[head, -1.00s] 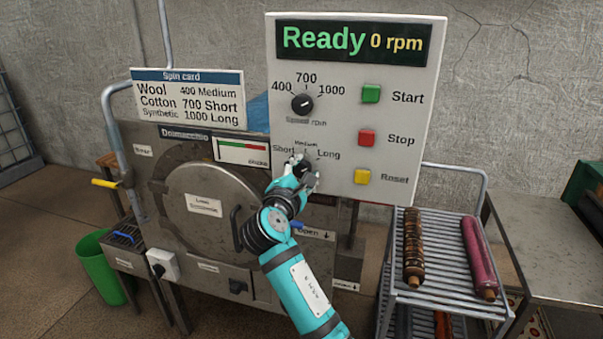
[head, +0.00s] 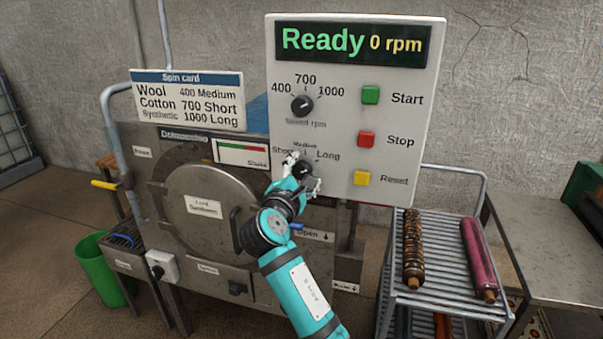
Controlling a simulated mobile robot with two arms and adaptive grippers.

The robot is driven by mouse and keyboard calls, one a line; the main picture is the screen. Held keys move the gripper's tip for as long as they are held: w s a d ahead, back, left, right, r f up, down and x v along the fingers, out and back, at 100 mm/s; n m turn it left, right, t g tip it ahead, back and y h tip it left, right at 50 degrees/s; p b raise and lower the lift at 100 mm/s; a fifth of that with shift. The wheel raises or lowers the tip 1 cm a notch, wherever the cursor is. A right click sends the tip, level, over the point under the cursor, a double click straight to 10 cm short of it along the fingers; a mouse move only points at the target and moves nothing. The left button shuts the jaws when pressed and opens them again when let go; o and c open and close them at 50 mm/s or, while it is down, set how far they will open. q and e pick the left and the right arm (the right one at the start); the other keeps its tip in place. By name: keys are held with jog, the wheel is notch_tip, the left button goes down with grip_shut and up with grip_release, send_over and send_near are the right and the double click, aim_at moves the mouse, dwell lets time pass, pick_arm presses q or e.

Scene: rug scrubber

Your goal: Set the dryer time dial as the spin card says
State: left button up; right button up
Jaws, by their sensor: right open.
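The time dial (head: 304,170) is a dark round knob low on the white control panel, with Short, Medium and Long marked around it. My right gripper (head: 303,172) is open, with one finger at the dial's upper left and the other at its lower right. I cannot tell whether they touch it, and its pointer is too small to read. The spin card (head: 188,100) reads Wool 400 Medium, Cotton 700 Short, Synthetic 1000 Long. A label (head: 203,206) on the round door seems to read Load Synthetic. My left gripper is out of view.
The speed dial (head: 302,105) sits above; its mark seems to point up and right. Green Start (head: 370,95), red Stop (head: 367,139) and yellow Reset (head: 362,178) buttons line the panel's right. A rack (head: 440,300) with rolled rugs stands at right.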

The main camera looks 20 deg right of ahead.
jog(key=v, duration=0.7)
jog(key=shift+s+a, duration=0.1)
jog(key=shift+s, duration=0.05)
